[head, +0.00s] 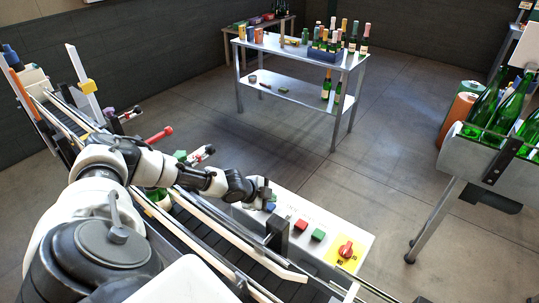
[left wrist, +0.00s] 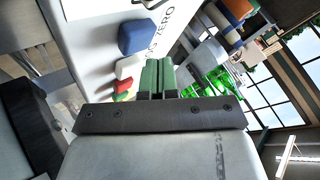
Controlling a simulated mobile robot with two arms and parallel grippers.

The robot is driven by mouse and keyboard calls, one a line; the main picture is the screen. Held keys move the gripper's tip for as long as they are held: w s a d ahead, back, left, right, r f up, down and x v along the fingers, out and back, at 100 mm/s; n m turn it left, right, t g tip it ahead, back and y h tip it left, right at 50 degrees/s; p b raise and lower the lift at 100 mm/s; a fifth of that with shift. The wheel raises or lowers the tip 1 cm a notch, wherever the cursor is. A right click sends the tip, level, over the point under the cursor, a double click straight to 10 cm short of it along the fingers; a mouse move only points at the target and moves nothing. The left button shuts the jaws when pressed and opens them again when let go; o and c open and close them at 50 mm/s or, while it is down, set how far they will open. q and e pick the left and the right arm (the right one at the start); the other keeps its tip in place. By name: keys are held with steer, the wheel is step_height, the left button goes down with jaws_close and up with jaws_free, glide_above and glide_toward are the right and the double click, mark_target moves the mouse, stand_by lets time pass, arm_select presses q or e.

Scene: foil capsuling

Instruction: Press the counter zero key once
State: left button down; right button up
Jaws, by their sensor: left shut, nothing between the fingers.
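The control box (head: 338,243) has a sloping white top with a row of coloured keys. The blue key (head: 271,207) is at the row's far left end, partly covered by my left gripper. It also shows in the left wrist view (left wrist: 137,38), beside printed letters reading "ZERO". My left gripper (head: 266,191) is shut and empty, close above the blue key's end of the box. Its two fingers (left wrist: 158,75) lie together, apart from the blue key in the wrist picture. I cannot tell the exact gap to the panel. My right gripper is not in view.
A red key (head: 301,225), a green key (head: 318,235) and a red knob (head: 346,249) on a yellow plate share the panel. A conveyor rail (head: 245,262) runs alongside.

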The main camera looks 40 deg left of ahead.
mark_target(270, 206)
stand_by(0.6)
arm_select(q)
steer(key=shift+f+b, duration=0.3)
steer(key=shift+f, duration=0.1)
steer(key=shift+f+b, duration=0.45)
steer(key=shift+f, duration=0.1)
stand_by(0.5)
stand_by(0.4)
steer(key=shift+r+p, duration=0.9)
steer(key=shift+r, duration=0.1)
step_height(270, 206, up, 5)
steer(key=p, duration=0.4)
steer(key=shift+p, duration=0.35)
